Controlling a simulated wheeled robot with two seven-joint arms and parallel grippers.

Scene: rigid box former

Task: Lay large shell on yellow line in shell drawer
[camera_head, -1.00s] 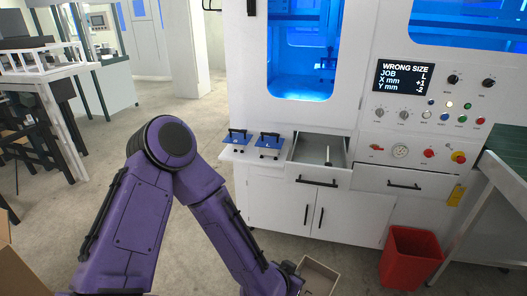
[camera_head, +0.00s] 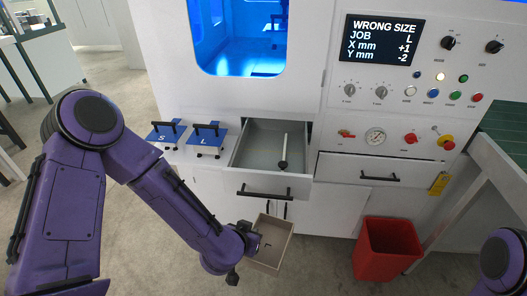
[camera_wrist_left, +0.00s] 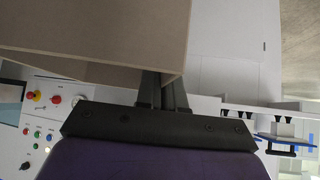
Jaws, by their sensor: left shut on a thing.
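My left gripper (camera_head: 246,236) is shut on the wall of a grey-beige, open-topped box shell (camera_head: 285,238). It holds the shell in front of the white machine, below and in front of an open drawer (camera_head: 240,158). In the left wrist view the dark fingers (camera_wrist_left: 163,92) pinch the edge of the shell (camera_wrist_left: 90,28), which fills the upper left. The open drawer has a grey inside with a thin rod lying in it; I see no yellow line there. A second drawer (camera_head: 345,170) to its right is shut. My right gripper is out of view.
Two blue plates marked S (camera_head: 163,141) and L (camera_head: 206,151), with black handles, sit on a ledge left of the open drawer. A red bin (camera_head: 385,250) stands at the lower right. The machine screen (camera_head: 381,41) reads WRONG SIZE, job L.

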